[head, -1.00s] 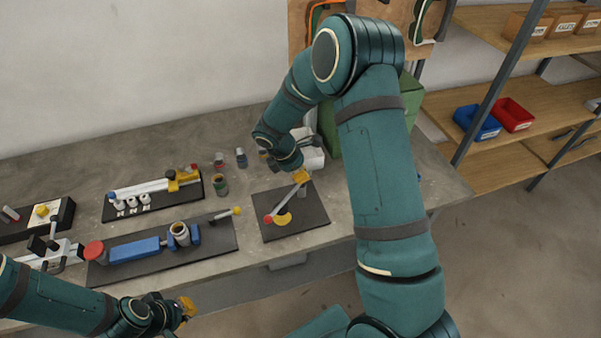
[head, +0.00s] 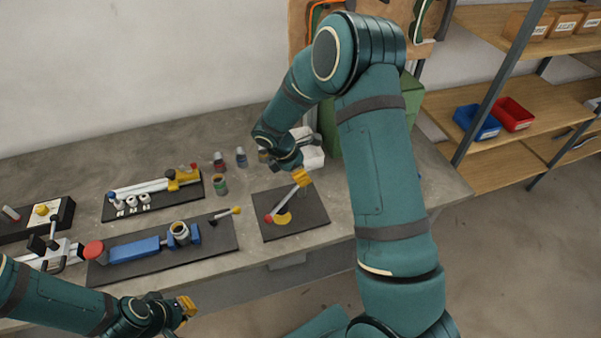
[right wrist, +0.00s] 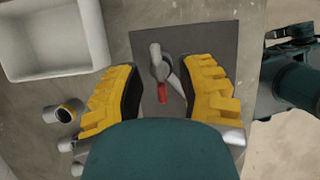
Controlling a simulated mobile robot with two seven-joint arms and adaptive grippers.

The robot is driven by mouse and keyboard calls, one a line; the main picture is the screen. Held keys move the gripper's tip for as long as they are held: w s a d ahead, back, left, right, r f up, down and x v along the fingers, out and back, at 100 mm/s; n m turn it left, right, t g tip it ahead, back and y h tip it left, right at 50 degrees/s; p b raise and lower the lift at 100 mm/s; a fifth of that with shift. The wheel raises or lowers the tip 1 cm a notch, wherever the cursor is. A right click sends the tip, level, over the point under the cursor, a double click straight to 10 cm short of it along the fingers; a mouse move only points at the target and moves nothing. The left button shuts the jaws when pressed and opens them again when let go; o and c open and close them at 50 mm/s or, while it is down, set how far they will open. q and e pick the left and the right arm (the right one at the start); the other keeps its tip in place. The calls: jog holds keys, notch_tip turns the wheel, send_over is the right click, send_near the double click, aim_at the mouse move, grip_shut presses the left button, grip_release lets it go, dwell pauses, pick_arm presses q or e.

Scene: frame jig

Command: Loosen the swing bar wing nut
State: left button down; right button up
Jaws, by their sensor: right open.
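The swing bar (head: 287,202) is a pale bar over a dark square plate (head: 314,220), with a red end (head: 268,219) and a yellow disc (head: 284,218) beside it. In the right wrist view, a small red piece (right wrist: 162,93) lies by the grey bar (right wrist: 155,55); I cannot tell surely whether it is the wing nut. My right gripper (head: 302,178) is over the bar's far end. Its yellow fingers (right wrist: 160,90) are open on both sides of the bar and red piece, apparently holding nothing. My left gripper (head: 185,309) is near the table's front edge, away from the bar; its opening is unclear.
A long dark board with a blue clamp (head: 134,250) lies left of the plate. Small jars (head: 220,184) stand behind it. A white bin (right wrist: 54,38) and a green box (head: 411,95) stand at the back right. Bare tabletop lies around the plate.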

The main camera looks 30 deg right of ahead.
jog(key=s+v, duration=0.1)
jog(key=v, duration=1)
jog(key=shift+w+r, duration=0.3)
jog(key=shift+w, duration=0.2)
pick_arm(q)
jog(key=shift+s, duration=0.15)
pick_arm(e)
jog(key=shift+s+a+f, duration=0.1)
jog(key=shift+a, duration=0.05)
